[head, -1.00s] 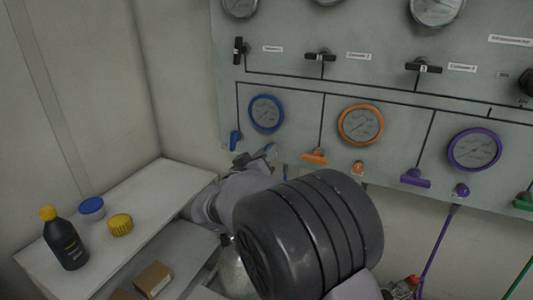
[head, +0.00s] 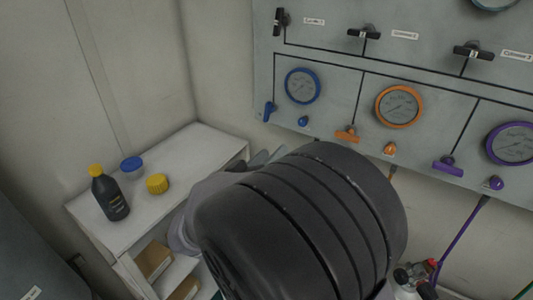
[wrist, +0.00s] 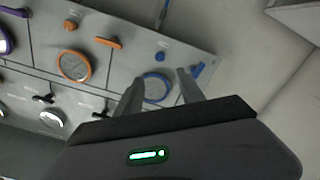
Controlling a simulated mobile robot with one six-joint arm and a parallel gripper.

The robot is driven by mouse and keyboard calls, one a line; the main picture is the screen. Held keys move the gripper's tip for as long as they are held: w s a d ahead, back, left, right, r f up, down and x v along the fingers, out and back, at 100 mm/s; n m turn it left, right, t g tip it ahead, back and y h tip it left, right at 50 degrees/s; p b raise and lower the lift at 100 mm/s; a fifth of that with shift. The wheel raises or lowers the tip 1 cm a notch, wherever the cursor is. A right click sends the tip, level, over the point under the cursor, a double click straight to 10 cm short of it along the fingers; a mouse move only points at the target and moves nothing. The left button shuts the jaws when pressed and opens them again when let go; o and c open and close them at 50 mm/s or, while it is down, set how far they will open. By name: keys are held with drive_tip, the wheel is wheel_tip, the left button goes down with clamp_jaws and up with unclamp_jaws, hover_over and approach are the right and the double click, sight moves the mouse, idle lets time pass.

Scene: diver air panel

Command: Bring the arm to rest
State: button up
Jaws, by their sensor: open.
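My gripper shows in the wrist view (wrist: 160,88) with its two grey fingers apart and nothing between them. Behind the fingers in that view are the panel's blue-ringed gauge (wrist: 155,88) and blue lever (wrist: 198,70); I see a gap to the panel but cannot tell how wide. In the head view, my dark ribbed arm link covers the lower middle and hides most of the gripper. The grey air panel (head: 340,80) stands behind it, with the blue gauge (head: 302,86), blue lever (head: 269,111), orange gauge (head: 399,106) and orange lever (head: 347,134).
A white shelf unit (head: 215,142) stands left of my arm. On it are a black bottle (head: 111,198) with a yellow cap, a blue-lidded tub (head: 132,167) and a yellow cap (head: 157,184). A cardboard box (head: 153,260) sits below. A purple hose (head: 460,238) hangs at right.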

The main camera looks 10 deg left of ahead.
drive_tip(key=shift+v, duration=0.9)
